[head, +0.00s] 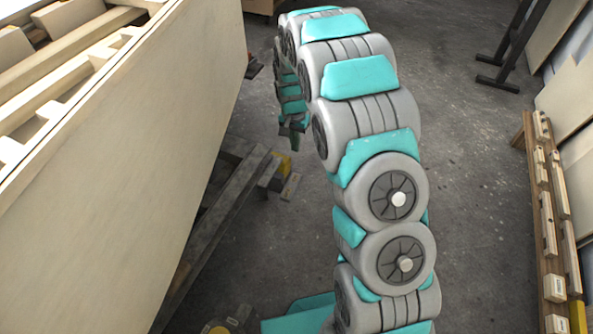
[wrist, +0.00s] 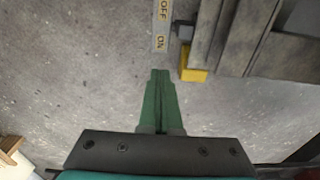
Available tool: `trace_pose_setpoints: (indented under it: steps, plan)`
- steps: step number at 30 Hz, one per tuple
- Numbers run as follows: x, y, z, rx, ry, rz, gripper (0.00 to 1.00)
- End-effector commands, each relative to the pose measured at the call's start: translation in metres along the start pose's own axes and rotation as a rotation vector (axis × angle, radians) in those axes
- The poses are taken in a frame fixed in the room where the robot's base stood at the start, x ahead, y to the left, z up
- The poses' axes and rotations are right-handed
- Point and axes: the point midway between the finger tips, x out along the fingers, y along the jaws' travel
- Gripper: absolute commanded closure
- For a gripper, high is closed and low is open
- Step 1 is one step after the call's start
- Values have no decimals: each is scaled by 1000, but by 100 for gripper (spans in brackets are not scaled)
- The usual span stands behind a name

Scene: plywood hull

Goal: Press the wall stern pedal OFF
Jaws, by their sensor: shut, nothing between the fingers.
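A small pedal with a yellow part (head: 268,180) sits low beside the dark beam under the hull, with a grey label plate (head: 290,187) next to it. In the wrist view the yellow part (wrist: 194,75) is right of my fingertips, partly beside the beam. The label plate (wrist: 161,28) reads OFF and ON and lies just beyond the fingertips. My gripper (wrist: 160,75) has green fingers held together, with nothing between them. It also shows in the head view (head: 295,143), hanging above and beyond the pedal. I cannot tell the pedal's position.
The pale plywood hull (head: 130,150) fills the left, resting on dark beams (head: 215,225). A wooden rack (head: 545,220) stands along the right, and a dark metal stand (head: 510,50) is at the upper right. The concrete floor (head: 470,150) between is clear.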

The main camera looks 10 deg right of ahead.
Motion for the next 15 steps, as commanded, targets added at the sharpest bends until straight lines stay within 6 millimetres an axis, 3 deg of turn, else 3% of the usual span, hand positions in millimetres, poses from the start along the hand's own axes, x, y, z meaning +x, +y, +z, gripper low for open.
trace_pose_setpoints:
  steps: [8, 15]
  plan:
    - [11, 0, 1, 0, -2, 2, 100]
    - [46, 0, 1, 0, -3, 2, 100]
